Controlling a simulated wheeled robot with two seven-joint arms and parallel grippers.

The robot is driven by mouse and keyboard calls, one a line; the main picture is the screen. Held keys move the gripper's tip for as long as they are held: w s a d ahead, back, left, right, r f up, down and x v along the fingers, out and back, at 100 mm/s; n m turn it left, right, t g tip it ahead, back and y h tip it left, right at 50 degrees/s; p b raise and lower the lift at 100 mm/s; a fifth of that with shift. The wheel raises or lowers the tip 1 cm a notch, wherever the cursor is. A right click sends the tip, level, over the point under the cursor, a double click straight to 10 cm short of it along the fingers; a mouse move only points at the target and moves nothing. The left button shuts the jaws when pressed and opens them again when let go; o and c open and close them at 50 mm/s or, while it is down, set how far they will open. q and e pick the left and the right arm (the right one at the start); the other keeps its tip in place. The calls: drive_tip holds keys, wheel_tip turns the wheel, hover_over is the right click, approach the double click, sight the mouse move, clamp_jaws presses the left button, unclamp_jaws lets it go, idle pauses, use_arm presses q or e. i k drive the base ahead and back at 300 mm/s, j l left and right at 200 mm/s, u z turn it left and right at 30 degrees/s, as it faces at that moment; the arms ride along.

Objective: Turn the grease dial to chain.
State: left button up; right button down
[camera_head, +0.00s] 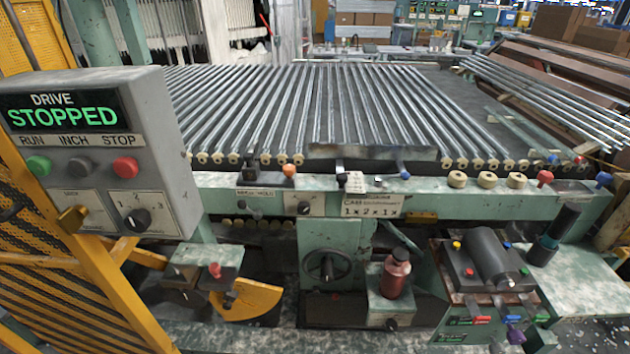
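No dial has a readable grease or chain label, so I cannot tell which one is the grease dial. A small black dial (392,324) is on the front of the green block under a dark red bottle (396,273); its pointer setting is too small to read. Another black dial (304,208) is on a pale plate under the bed's front edge, its markings unreadable. A larger black knob (137,220) on the grey drive box is marked 1, 2, 3. Neither of my grippers shows in the head view.
The grey drive box (100,100) reads STOPPED above green, grey and red buttons. A handwheel (328,265) sits at centre. A yellow guard (250,299) and a dark cylinder (492,256) on a green box flank it.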

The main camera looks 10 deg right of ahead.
sight(391, 326)
drive_tip(key=z, duration=1.15)
drive_tip(key=i+l, duration=0.15)
drive_tip(key=i+l+u, duration=0.1)
drive_tip(key=l, duration=0.3)
drive_tip(key=i+l, duration=0.15)
drive_tip(key=l, duration=0.15)
drive_tip(key=i+u, duration=0.05)
